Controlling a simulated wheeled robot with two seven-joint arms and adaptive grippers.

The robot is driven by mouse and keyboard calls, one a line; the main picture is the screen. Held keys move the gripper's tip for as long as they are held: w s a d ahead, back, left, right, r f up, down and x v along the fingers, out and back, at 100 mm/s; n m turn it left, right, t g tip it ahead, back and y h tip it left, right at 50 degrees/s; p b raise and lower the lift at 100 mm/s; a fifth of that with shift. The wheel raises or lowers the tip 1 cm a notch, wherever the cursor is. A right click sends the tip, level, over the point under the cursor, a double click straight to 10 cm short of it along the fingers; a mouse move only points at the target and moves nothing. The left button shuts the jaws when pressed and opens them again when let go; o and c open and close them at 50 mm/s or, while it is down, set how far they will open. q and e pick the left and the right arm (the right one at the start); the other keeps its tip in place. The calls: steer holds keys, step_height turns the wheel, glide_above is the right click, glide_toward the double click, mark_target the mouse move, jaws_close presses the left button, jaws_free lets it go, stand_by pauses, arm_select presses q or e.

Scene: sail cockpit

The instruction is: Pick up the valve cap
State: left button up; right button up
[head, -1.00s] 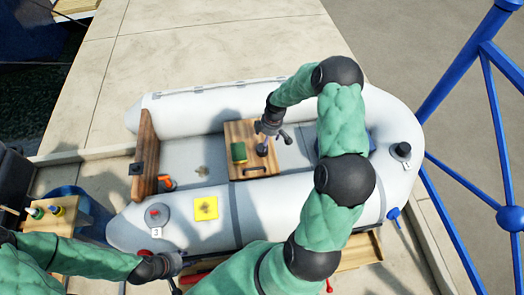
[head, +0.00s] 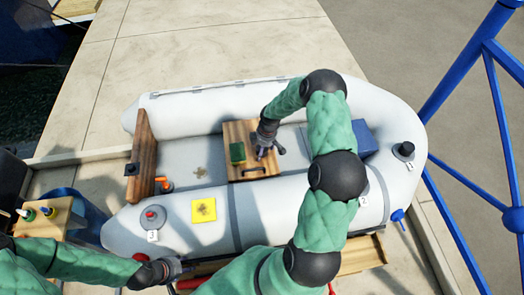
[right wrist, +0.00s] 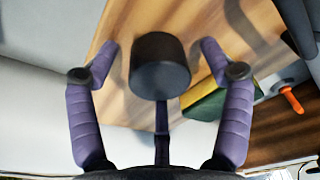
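The black valve cap (right wrist: 160,66) is a short cylinder over the wooden board in the right wrist view. My right gripper (right wrist: 159,48) is open, with its purple fingers on either side of the cap and a visible gap on each side. In the head view my right gripper (head: 268,151) is low over the wooden board (head: 240,132) in the boat and largely hides the cap. My left gripper (head: 182,267) is near the boat's lower edge; its fingers are too small to read.
A green-and-yellow sponge (head: 237,153) lies on the board left of my right gripper. The grey boat (head: 270,207) carries a yellow patch (head: 203,210), a red-topped valve (head: 152,215) and a black-topped valve (head: 405,150). A blue box (head: 362,138) sits right of my right arm.

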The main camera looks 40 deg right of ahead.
steer(key=c, duration=1.1)
steer(key=shift+o, duration=0.2)
